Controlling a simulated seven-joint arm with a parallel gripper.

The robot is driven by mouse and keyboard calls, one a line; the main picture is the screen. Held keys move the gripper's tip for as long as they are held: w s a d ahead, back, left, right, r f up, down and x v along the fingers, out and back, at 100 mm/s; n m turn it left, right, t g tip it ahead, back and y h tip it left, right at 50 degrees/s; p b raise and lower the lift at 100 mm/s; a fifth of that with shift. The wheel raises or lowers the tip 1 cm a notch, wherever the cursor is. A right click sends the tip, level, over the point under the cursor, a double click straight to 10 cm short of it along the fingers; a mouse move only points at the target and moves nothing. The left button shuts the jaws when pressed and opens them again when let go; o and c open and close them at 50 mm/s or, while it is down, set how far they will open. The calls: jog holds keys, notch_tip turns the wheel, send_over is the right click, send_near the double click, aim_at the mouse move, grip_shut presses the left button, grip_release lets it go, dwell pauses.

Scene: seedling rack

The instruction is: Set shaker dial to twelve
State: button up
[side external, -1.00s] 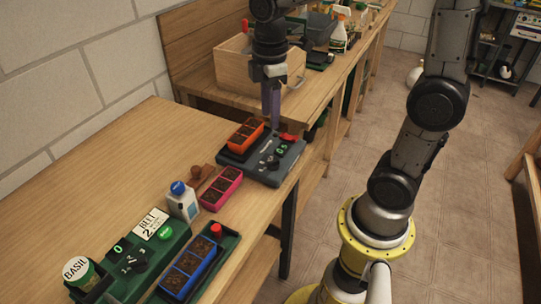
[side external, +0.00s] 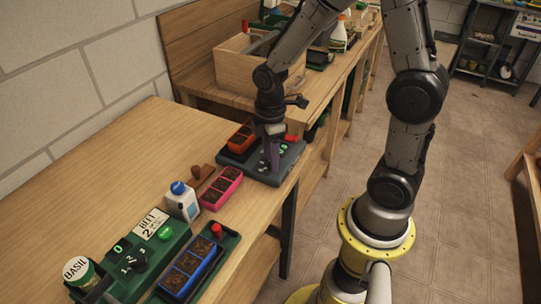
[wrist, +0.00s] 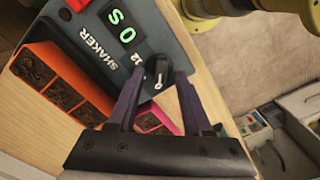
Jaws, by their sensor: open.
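The shaker (side external: 288,160) is a dark grey box on the bench, and the wrist view shows its SHAKER label (wrist: 98,55). Its black dial (wrist: 157,68) has a white pointer line and printed numbers around it, one reading 12 (wrist: 137,57). The pointer line points toward the bottom of the wrist view, away from the 12. My gripper (wrist: 157,75) is open, its purple fingers on either side of the dial with gaps visible. In the side view my gripper (side external: 271,165) points down over the shaker and hides the dial.
An orange seedling tray (side external: 241,136) sits on the shaker, with a red part (side external: 291,137) at its far side. A pink tray (side external: 222,188), a white bottle (side external: 184,203) and a green device with a blue tray (side external: 190,268) stand nearer. Green display characters (wrist: 122,25) show beside the dial.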

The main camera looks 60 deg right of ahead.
grip_shut()
dwell(0.3)
jog(key=shift+m, duration=0.3)
jog(key=m, duration=0.4)
jog(key=shift+d+m, duration=0.1)
jog(key=shift+m, duration=0.2)
jog(key=m, duration=0.4)
jog(key=shift+w+d+m, duration=0.1)
jog(key=shift+d+m, duration=0.05)
jog(key=shift+m, duration=0.15)
jog(key=m, duration=0.5)
jog(key=shift+d, duration=0.15)
jog(key=m, duration=0.5)
jog(key=shift+d, duration=0.1)
